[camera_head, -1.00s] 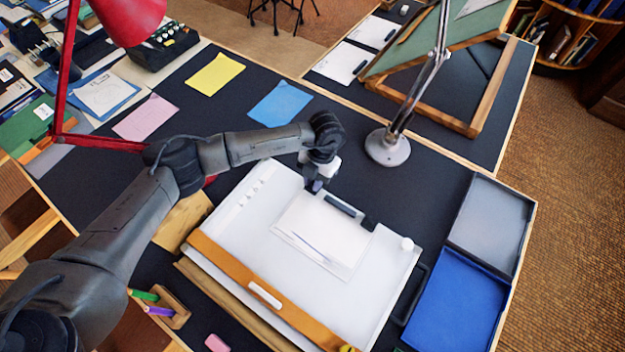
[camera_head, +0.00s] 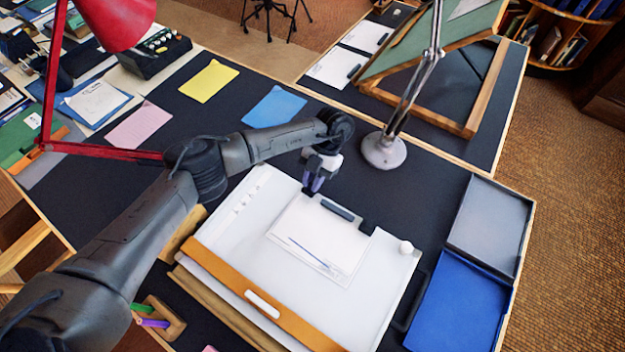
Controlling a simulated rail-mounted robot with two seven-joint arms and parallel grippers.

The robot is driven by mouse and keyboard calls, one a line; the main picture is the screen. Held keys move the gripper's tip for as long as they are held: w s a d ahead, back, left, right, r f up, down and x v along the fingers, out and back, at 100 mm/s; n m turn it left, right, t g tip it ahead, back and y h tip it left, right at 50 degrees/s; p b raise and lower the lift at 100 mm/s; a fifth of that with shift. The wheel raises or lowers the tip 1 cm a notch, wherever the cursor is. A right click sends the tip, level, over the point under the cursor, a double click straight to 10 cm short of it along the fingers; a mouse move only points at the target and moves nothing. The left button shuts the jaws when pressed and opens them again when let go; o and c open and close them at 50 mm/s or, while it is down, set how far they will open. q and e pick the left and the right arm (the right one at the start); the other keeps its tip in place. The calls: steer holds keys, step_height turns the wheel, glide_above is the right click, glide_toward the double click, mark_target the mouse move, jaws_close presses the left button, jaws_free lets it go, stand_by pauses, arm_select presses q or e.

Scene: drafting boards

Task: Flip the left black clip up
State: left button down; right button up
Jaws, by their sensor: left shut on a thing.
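The white drawing board (camera_head: 225,225) lies tilted on the dark desk, with a sheet of paper (camera_head: 318,245) on it. Along the board's far edge are a dark bar (camera_head: 338,209) at the top of the sheet and a black clip (camera_head: 367,227) to its right. My left gripper (camera_head: 312,188) points down at the far edge, left of the bar, and is shut on the left black clip, which its fingers mostly hide. The clip's exact tilt cannot be made out. My right gripper is not in view.
A lamp base (camera_head: 383,151) stands just behind the board, close to my left wrist. A blue tray (camera_head: 457,305) and a grey tray (camera_head: 490,225) lie at the right. A red lamp (camera_head: 115,20) stands at the left. A pen holder (camera_head: 165,320) sits at the lower left.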

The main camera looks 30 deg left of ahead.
arm_select(q)
steer(key=c, duration=1)
jaws_free()
steer(key=shift+c, duration=0.2)
steer(key=shift+r, duration=0.1)
steer(key=p+v, duration=0.1)
steer(key=v, duration=1.2)
steer(key=shift+w+r, duration=0.2)
steer(key=shift+r, duration=0.1)
